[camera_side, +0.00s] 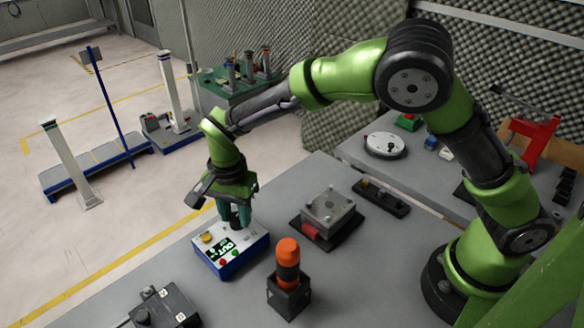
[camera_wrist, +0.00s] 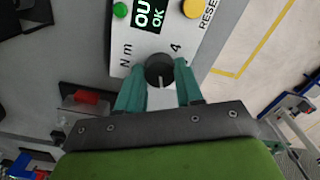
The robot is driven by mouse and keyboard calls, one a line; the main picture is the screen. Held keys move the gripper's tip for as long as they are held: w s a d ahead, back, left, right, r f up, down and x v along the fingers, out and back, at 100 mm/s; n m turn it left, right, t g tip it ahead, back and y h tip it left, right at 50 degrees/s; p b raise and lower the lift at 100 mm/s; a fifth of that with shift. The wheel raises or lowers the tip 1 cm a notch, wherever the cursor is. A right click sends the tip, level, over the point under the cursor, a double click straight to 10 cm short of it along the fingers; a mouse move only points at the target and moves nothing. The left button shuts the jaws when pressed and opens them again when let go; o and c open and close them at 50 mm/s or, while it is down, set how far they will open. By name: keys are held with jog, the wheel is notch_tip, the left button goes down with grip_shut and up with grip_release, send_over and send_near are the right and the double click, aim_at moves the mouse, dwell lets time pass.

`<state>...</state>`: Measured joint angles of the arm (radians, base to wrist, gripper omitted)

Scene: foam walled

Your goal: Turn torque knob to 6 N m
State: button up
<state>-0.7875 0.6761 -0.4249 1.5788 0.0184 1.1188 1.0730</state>
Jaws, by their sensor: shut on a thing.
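The torque knob (camera_wrist: 158,70) is black and round with a pale pointer line, in the wrist view. It sits on a blue-and-white box (camera_side: 229,251) with a lit display (camera_wrist: 150,14) that reads "OU" and "OK" in the part I see. "N m" and a "4" are printed near the knob. My gripper (camera_wrist: 160,85) has its teal fingers shut on the knob, one on each side. In the side view my gripper (camera_side: 234,215) reaches down to the back of the box and mostly hides the knob. The "6" mark is not visible.
A yellow RESET button (camera_wrist: 192,8) and a green button (camera_wrist: 120,9) are on the box. An orange-topped tool (camera_side: 288,262) stands in a black holder nearby. A metal block fixture (camera_side: 328,209) is to the right. The grey table (camera_side: 190,290) has bare room at the front.

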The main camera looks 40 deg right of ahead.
jog(key=shift+n, duration=0.3)
jog(key=n, duration=0.3)
jog(key=shift+n, duration=0.4)
jog(key=n, duration=0.9)
jog(key=shift+d, duration=0.1)
jog(key=n, duration=0.4)
jog(key=shift+w+r+n, duration=0.1)
jog(key=shift+n, duration=0.2)
jog(key=o, duration=1)
jog(key=shift+o, duration=0.2)
